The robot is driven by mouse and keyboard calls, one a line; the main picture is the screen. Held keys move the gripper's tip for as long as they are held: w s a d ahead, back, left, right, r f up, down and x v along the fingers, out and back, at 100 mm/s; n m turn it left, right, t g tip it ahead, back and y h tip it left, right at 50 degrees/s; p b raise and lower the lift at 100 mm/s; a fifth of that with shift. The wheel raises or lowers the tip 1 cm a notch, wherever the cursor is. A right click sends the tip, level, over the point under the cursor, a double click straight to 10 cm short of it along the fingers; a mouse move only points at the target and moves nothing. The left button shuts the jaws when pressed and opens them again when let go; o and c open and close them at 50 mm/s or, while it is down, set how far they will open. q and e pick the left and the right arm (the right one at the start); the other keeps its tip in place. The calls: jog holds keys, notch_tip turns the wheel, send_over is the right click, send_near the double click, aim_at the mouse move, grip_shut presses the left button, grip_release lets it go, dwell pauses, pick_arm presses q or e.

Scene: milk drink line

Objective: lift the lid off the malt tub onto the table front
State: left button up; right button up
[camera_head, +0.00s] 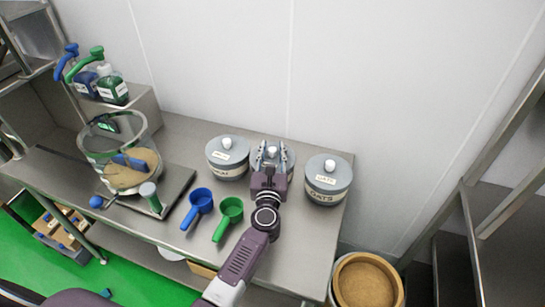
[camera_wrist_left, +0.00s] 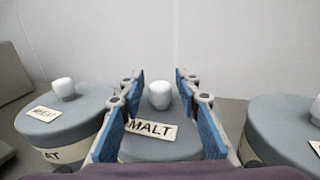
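The malt tub's grey lid (camera_wrist_left: 160,148) carries a MALT label and a white knob (camera_wrist_left: 159,95) in the left wrist view. In the head view the malt lid (camera_head: 287,155) is the middle one of three lidded tubs, mostly covered by my left gripper (camera_head: 270,155). My left gripper also shows in the wrist view (camera_wrist_left: 160,100), open, with its blue finger pads on either side of the knob and apart from it. The malt tub's body is hidden. The steel table's front (camera_head: 290,250) is bare to the right of my arm. My right gripper is not in view.
A labelled tub (camera_head: 228,155) stands close on the left and an OATS tub (camera_head: 328,180) on the right. Blue (camera_head: 201,201) and green (camera_head: 231,208) scoops lie left of my arm. A clear jug (camera_head: 122,160) of tan powder stands further left.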

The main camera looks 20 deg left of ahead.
pick_arm(q)
grip_shut()
